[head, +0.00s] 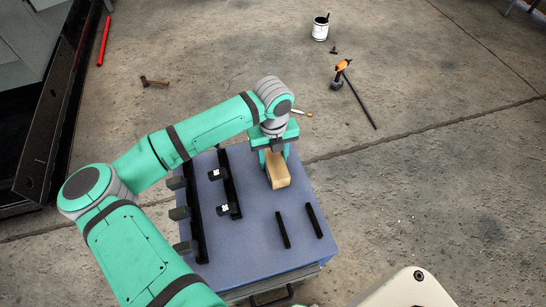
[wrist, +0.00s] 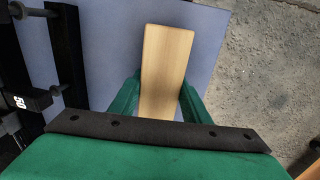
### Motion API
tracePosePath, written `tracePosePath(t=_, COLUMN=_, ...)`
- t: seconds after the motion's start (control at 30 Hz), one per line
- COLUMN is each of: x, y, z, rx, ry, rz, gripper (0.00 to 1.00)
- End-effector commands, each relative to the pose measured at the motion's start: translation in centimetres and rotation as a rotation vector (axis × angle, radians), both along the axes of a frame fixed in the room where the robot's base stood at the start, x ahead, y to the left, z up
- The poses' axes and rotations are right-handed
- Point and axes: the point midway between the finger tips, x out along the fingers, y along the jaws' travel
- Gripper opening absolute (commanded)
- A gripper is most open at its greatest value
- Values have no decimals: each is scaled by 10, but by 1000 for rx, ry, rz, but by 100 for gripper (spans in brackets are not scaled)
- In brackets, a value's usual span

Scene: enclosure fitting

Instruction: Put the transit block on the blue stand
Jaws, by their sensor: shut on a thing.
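The transit block appears to be the pale wooden block (head: 279,172), long and rectangular. My gripper (head: 274,152) is shut on it at the far right part of a blue-topped stand (head: 262,238). In the wrist view the block (wrist: 167,58) lies between the two green fingers of my gripper (wrist: 160,95), its length pointing away from the palm. The blue top (wrist: 110,40) shows behind it. I cannot tell whether the block touches the top or hangs just above it.
Two short black strips (head: 283,230) lie apart at the stand's near right. Long black rails (head: 197,215) with dark knobs and white-marked blocks (head: 217,174) line its left. A hammer (head: 154,82), white can (head: 320,28) and orange-headed tool (head: 342,66) are on the floor. The stand's middle is bare.

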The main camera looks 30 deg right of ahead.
Motion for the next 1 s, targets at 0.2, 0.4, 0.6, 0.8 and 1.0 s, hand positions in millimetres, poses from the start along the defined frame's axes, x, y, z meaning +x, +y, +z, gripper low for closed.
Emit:
tracePosePath(t=0.2, x=0, y=0, z=-1, rx=0, ry=0, rz=0, gripper=14)
tracePosePath(t=0.4, x=0, y=0, z=-2, rx=0, ry=0, rz=0, gripper=62)
tracePosePath(t=0.6, x=0, y=0, z=-2, rx=0, ry=0, rz=0, gripper=62)
tracePosePath(t=0.8, x=1, y=0, z=12, rx=-1, ry=-3, rz=1, gripper=62)
tracePosePath(t=1.0, x=1, y=0, z=50, rx=0, ry=-4, rz=1, gripper=62)
